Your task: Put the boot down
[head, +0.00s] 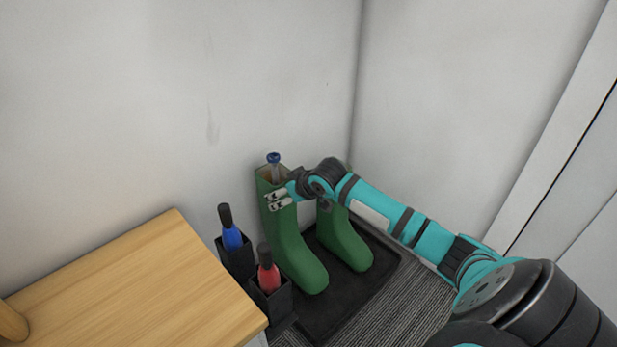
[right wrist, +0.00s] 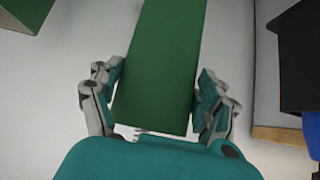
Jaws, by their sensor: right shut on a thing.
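A pair of green boots shows in the head view. My right gripper (head: 277,200) is shut on the shaft of the left boot (head: 297,258), close below its top. In the right wrist view the boot's green shaft (right wrist: 163,70) fills the space between the two fingers (right wrist: 158,100). The boot is upright, with its toe towards the front right, over a black tray (head: 365,297). I cannot tell whether its sole touches the tray. The other boot (head: 347,243) stands just to the right, its upper part hidden by my right arm. My left gripper is not in view.
A blue-topped thing (head: 273,158) sticks up at the held boot's opening. To the left, black holders contain a blue-bodied item (head: 231,236) and a red one (head: 269,278). A wooden top (head: 140,285) lies at the front left. Walls close the back.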

